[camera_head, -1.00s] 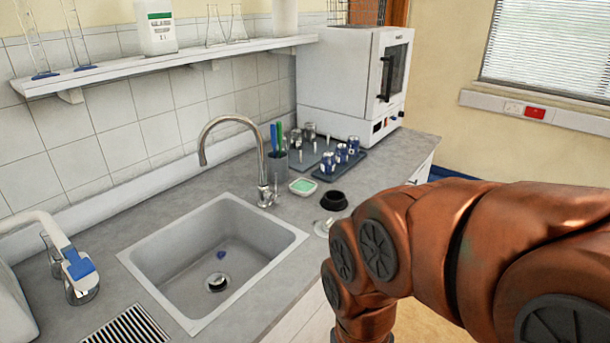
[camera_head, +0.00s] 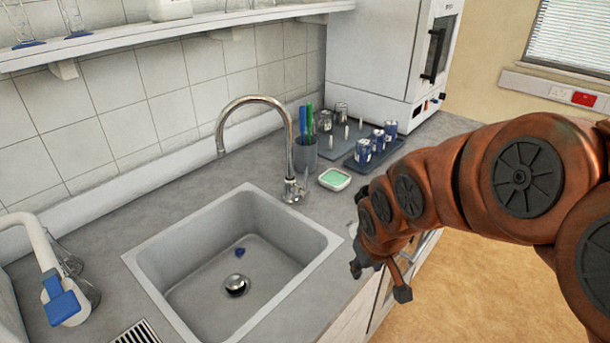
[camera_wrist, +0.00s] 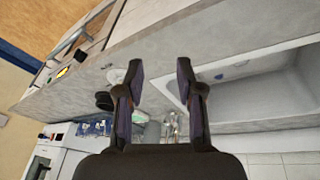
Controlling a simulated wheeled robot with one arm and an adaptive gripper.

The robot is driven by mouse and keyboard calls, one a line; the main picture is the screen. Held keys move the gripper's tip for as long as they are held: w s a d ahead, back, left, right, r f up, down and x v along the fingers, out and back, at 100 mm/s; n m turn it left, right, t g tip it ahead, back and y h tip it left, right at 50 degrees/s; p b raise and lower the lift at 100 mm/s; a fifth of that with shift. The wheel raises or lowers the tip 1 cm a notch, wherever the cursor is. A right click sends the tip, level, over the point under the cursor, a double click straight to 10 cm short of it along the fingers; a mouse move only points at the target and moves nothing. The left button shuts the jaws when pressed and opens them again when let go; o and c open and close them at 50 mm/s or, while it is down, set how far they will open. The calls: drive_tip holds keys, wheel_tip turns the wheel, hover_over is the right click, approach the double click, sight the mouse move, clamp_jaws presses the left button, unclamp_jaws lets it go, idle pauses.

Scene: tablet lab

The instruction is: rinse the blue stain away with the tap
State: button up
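The blue stain (camera_head: 239,252) is a small dark blue patch on the sink floor, just behind the round drain (camera_head: 236,285). The grey sink (camera_head: 328,246) is set into the counter. The tap's base has a small lever (camera_head: 300,190). My gripper (camera_head: 382,280) is at the counter's front edge, right of the sink and apart from the tap. In the wrist view my gripper (camera_wrist: 160,70) is open with nothing between its fingers, the sink's rim to the right.
A white oven (camera_head: 385,60) stands at the back right. A shelf (camera_head: 190,30) runs above the tap.

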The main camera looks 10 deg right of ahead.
sight(307, 172)
drive_tip(key=w+f+t+b, duration=0.1)
drive_tip(key=w, duration=0.4)
drive_tip(key=w+f+n+t+y, duration=0.1)
drive_tip(key=w+t, duration=0.1)
drive_tip(key=w, duration=0.3)
drive_tip(key=w+t+y+b, duration=0.1)
drive_tip(key=w+t, duration=0.1)
drive_tip(key=w, duration=0.4)
drive_tip(key=shift+f+n+b, duration=0.35)
drive_tip(key=shift+f+n, duration=0.05)
drive_tip(key=shift+w+a+r+n+t+y+b, duration=0.3)
drive_tip(key=shift+w+a+r+t+y, duration=0.7)
drive_tip(key=shift+w, duration=2.05)
drive_tip(key=shift+w+a+r+n+t+y+b, duration=0.45)
drive_tip(key=shift+w+t+y, duration=0.95)
drive_tip(key=shift+w, duration=1.65)
drive_tip(key=shift+w+a+r+n+t+y+b, duration=0.15)
drive_tip(key=shift+w+a+r+t+y, duration=1)
drive_tip(key=shift+w, duration=1.9)
drive_tip(key=shift+d+f+t+h, duration=0.3)
drive_tip(key=shift+f+t+h, duration=0.05)
drive_tip(key=shift+f, duration=0.2)
drive_tip(key=shift+c, duration=0.2)
clamp_jaws()
